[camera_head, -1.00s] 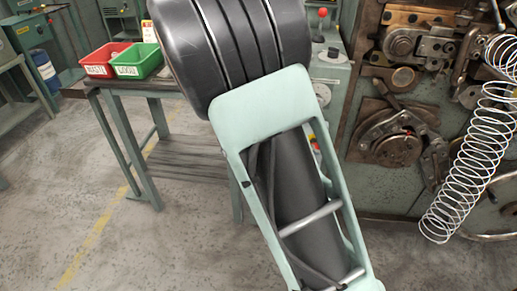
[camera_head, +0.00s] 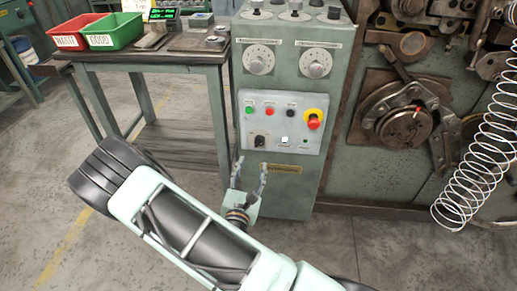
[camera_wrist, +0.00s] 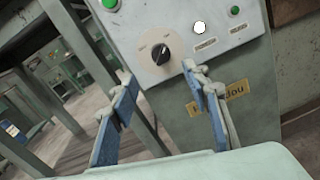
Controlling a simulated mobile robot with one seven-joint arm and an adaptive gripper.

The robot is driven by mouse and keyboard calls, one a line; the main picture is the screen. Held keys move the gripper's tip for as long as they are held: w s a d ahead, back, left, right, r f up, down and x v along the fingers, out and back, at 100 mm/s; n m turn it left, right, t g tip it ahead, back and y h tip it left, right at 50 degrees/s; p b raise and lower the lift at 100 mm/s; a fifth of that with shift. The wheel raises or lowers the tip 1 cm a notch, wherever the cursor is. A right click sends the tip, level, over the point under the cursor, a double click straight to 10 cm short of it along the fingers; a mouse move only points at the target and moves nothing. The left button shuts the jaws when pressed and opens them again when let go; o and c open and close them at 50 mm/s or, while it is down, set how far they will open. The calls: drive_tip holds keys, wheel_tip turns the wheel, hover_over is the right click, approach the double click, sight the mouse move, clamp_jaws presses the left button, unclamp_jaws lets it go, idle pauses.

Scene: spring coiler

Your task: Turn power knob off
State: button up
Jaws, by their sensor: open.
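The control panel (camera_head: 284,122) is a pale plate on the front of a green cabinet. A black rotary knob (camera_head: 259,141) sits at its lower left. In the wrist view the black knob (camera_wrist: 160,54) has a white pointer line leaning up and to the right, with small unreadable labels above it. My gripper (camera_head: 251,164) is open and empty in front of the panel, just below the knob. In the wrist view my gripper (camera_wrist: 156,72) has its blue-padded fingers on either side below the knob, apart from it.
A red emergency button (camera_head: 313,121) on a yellow base and small buttons share the panel. Two dials (camera_head: 259,59) sit above. A table with red (camera_head: 78,33) and green bins (camera_head: 114,32) stands left. A wire coil (camera_head: 485,160) hangs at right.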

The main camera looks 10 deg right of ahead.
sight(259, 145)
drive_tip(key=b+x, duration=0.2)
drive_tip(key=x, duration=0.8)
drive_tip(key=shift+s, duration=0.1)
drive_tip(key=c, duration=1.2)
drive_tip(key=shift+o, duration=0.2)
drive_tip(key=shift+r, duration=0.1)
